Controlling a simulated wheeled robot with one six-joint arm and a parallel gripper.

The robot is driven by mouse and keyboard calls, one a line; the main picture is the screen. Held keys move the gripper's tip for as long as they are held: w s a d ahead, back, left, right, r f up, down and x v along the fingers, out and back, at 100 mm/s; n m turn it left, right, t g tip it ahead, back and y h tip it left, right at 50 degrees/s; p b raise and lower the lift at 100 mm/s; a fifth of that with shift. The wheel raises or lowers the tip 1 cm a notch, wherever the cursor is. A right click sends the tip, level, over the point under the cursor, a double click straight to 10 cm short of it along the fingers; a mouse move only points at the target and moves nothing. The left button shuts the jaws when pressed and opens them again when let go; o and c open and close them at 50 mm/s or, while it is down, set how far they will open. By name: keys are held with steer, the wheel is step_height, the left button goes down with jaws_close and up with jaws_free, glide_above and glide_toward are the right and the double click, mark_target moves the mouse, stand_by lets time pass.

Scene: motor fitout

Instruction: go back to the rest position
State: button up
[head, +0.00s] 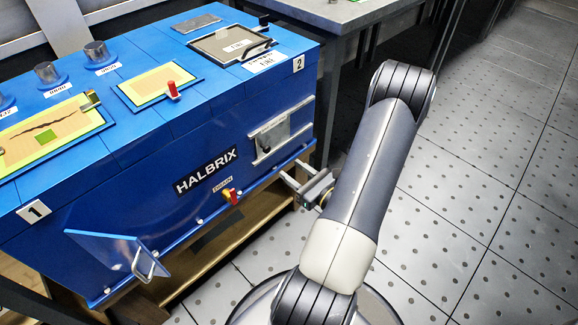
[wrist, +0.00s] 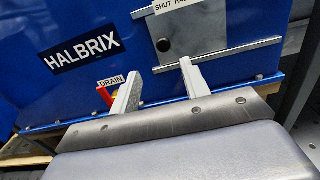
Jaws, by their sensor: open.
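My gripper (head: 304,184) is in front of the blue HALBRIX cabinet (head: 150,165), near the lower right of its front face. In the wrist view my gripper (wrist: 160,85) shows two pale fingers spread apart with nothing between them. Beyond the fingers is a metal slide plate (wrist: 190,30) with a dark knob, held between rails. A red and yellow drain valve (head: 230,195) sits on the cabinet's lower edge; it shows in the wrist view beside the left finger. I cannot tell whether the fingers touch the cabinet.
A blue flap with a handle (head: 115,252) stands out from the cabinet's lower left. A framed panel with a red handle (head: 158,87) lies on top. A grey table (head: 335,14) stands behind. The dotted floor (head: 450,220) at right is clear.

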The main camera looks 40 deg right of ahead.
mark_target(267, 151)
stand_by(0.4)
steer(key=w, duration=0.3)
steer(key=w+b, duration=0.1)
steer(key=w, duration=0.6)
steer(key=shift+w+a, duration=0.4)
steer(key=shift+d, duration=0.55)
steer(key=shift+s+a+f, duration=0.1)
steer(key=shift+a, duration=0.05)
